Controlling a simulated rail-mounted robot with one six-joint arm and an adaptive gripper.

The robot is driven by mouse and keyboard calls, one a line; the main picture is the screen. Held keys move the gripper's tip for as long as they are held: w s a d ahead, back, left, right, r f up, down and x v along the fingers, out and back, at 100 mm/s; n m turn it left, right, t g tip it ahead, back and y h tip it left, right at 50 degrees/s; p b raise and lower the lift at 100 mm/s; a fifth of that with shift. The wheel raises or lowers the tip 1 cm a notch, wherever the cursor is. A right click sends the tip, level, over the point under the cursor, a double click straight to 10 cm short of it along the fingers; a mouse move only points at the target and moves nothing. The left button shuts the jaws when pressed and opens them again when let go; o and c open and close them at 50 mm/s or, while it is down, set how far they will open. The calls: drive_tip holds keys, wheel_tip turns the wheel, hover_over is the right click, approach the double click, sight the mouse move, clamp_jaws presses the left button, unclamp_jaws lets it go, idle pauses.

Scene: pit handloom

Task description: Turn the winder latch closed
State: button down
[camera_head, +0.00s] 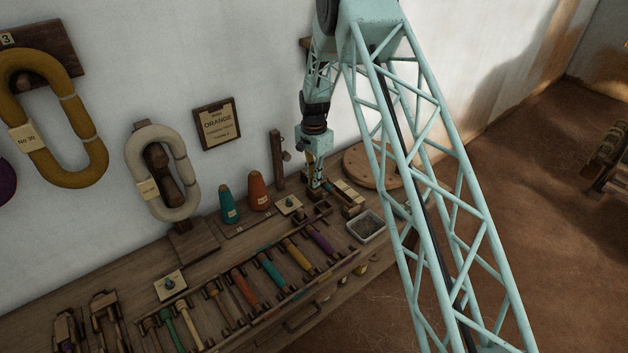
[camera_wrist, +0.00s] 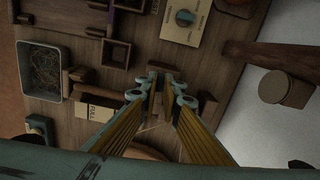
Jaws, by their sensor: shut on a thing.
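My gripper (camera_wrist: 161,88) points down at the bench in the wrist view, its two fingers close together. A small wooden piece (camera_wrist: 159,100) shows between the fingers, and they are shut on it. It looks like the winder latch, but the fingers hide most of it, so I cannot tell how far it is turned. In the head view my gripper (camera_head: 316,186) is low over the right part of the bench, beside small wooden boxes and fittings. The latch cannot be made out there.
A metal tray (camera_wrist: 41,94) of tangled bits and a labelled block (camera_wrist: 97,112) lie left of my gripper. A cream plate with a blue knob (camera_wrist: 185,17) is beyond it. A teal cone (camera_head: 229,206), an orange cone (camera_head: 258,191) and a rack of coloured pirns (camera_head: 272,270) stand on the bench.

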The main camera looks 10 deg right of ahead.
drive_tip(key=shift+m, duration=0.6)
drive_tip(key=c, duration=2.8)
unclamp_jaws()
drive_tip(key=shift+r, duration=0.1)
drive_tip(key=shift+r, duration=5.9)
drive_tip(key=shift+r, duration=0.1)
